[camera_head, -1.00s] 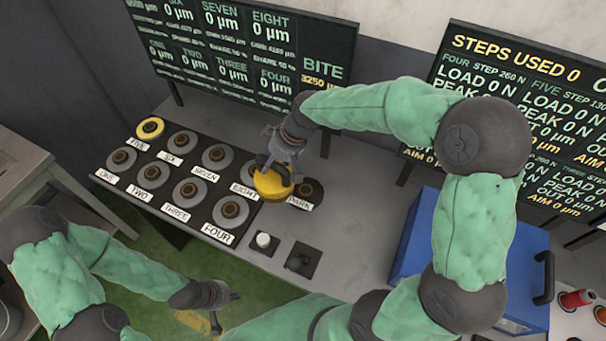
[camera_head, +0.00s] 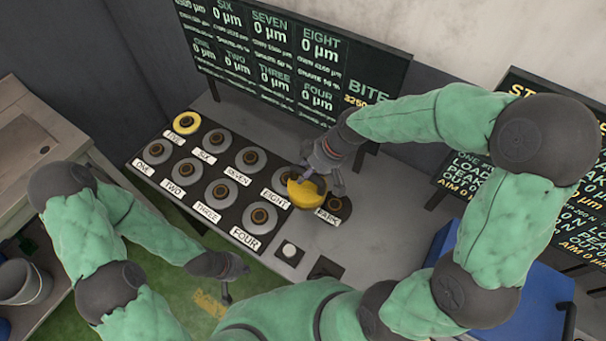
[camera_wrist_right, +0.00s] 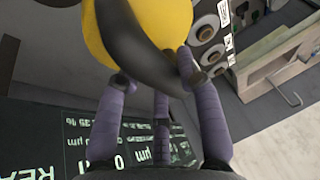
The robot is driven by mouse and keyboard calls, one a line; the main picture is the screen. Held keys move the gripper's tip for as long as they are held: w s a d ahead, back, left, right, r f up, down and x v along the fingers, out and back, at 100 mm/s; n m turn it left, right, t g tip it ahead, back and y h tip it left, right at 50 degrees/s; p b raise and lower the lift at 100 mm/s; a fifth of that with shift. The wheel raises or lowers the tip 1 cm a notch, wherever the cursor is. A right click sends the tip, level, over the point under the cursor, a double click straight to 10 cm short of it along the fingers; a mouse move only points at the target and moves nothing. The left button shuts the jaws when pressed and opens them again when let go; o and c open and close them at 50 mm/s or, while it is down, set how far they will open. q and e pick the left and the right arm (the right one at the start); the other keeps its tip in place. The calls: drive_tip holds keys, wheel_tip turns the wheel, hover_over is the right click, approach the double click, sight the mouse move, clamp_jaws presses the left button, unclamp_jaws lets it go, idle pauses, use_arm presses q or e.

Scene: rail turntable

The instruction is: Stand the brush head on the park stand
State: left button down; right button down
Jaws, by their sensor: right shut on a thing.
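The yellow brush head (camera_head: 306,193) with a dark handle is in my right gripper (camera_head: 318,176). It is tilted and looks held over the deck between the EIGHT station and the park stand (camera_head: 338,206); its exact height is unclear. In the right wrist view, the fingers close around the dark handle of the yellow brush head (camera_wrist_right: 110,35). The park stand is a dark pad with a brown post, behind the PARK label, and looks empty. My left gripper (camera_head: 232,278) hangs over the green floor, away from the deck; its finger opening is unclear.
Several numbered stations with grey discs stand on the black deck (camera_head: 190,205); FIVE has a yellow disc (camera_head: 186,123). A white knob (camera_head: 289,250) sits in front. A display board (camera_head: 290,60) stands behind, a blue box (camera_head: 520,290) at right. Grey bench right of PARK is clear.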

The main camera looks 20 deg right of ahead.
drive_tip(key=d, duration=0.1)
drive_tip(key=d+f, duration=0.1)
drive_tip(key=d, duration=0.1)
drive_tip(key=d+f, duration=0.1)
drive_tip(key=d, duration=0.1)
drive_tip(key=shift+s, duration=0.15)
drive_tip(key=d+f+b, duration=0.1)
drive_tip(key=d+f, duration=0.3)
drive_tip(key=f, duration=0.5)
drive_tip(key=shift+s+d, duration=0.25)
drive_tip(key=shift+d, duration=0.1)
drive_tip(key=shift+f+b, duration=0.15)
drive_tip(key=shift+b, duration=0.2)
drive_tip(key=c, duration=0.8)
unclamp_jaws()
drive_tip(key=shift+s, duration=0.1)
